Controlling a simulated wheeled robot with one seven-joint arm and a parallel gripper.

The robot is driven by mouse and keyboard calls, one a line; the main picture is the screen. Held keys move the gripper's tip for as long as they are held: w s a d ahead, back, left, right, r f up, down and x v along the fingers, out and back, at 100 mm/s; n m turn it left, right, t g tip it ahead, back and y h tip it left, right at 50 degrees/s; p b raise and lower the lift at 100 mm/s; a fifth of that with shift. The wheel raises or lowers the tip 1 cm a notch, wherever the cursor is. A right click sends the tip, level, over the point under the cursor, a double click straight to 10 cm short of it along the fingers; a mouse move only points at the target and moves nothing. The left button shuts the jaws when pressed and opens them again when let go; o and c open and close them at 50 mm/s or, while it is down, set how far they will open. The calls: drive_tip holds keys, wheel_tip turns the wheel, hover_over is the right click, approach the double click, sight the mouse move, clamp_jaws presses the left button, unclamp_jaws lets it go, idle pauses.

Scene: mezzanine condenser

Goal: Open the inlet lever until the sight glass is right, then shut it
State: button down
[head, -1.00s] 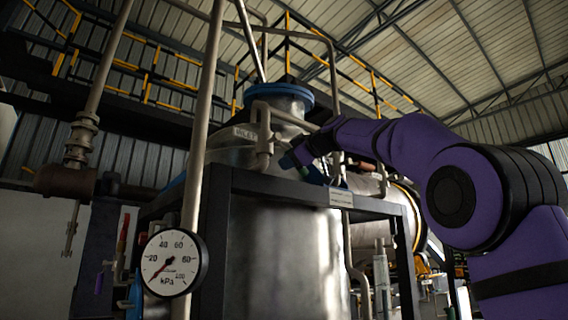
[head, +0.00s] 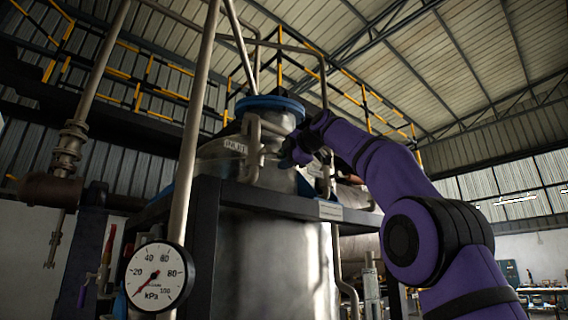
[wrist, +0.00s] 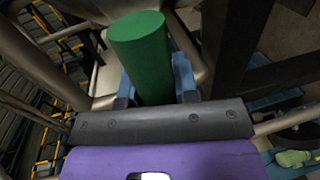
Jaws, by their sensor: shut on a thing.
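My gripper (head: 289,152) is up at the pipework in front of the steel vessel's neck, beside a pale bent pipe (head: 253,148). In the wrist view my gripper (wrist: 155,90) has its blue fingers on both sides of a green cylindrical grip (wrist: 142,50) and is shut on it. This looks like the handle of the inlet lever; the rest of the lever is hidden. In the head view the green grip cannot be made out. A small label plate (head: 235,146) sits left of the bent pipe. I cannot make out the sight glass.
A round kPa gauge (head: 156,277) at lower left has its needle near the low end. A dark frame (head: 290,200) crosses in front of the steel vessel (head: 265,260). An upright pipe (head: 190,130) stands left of it. A second green piece (wrist: 292,158) shows at lower right.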

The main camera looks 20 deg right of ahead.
drive_tip(key=shift+r, duration=0.15)
idle(0.4)
drive_tip(key=c, duration=0.9)
unclamp_jaws()
drive_tip(key=shift+o, duration=0.2)
drive_tip(key=v, duration=1)
drive_tip(key=shift+s+d, duration=0.15)
drive_tip(key=shift+s, duration=0.25)
drive_tip(key=s+a+f+m+g+h, duration=0.1)
drive_tip(key=s+f+m+g, duration=0.2)
drive_tip(key=f, duration=1.6)
drive_tip(key=s+a+f+m+g+h, duration=0.1)
drive_tip(key=s+f+m+g+h, duration=0.1)
drive_tip(key=s+f+m, duration=0.9)
drive_tip(key=s+a+f+m+g+h, duration=0.1)
drive_tip(key=s+f+m+g, duration=0.3)
drive_tip(key=s+f, duration=1.2)
wheel_tip(320, 180, down, 11)
drive_tip(key=m, duration=0.3)
drive_tip(key=shift+s+a+g+h, duration=0.2)
drive_tip(key=shift+a+g+h, duration=0.05)
drive_tip(key=shift+g+h, duration=0.15)
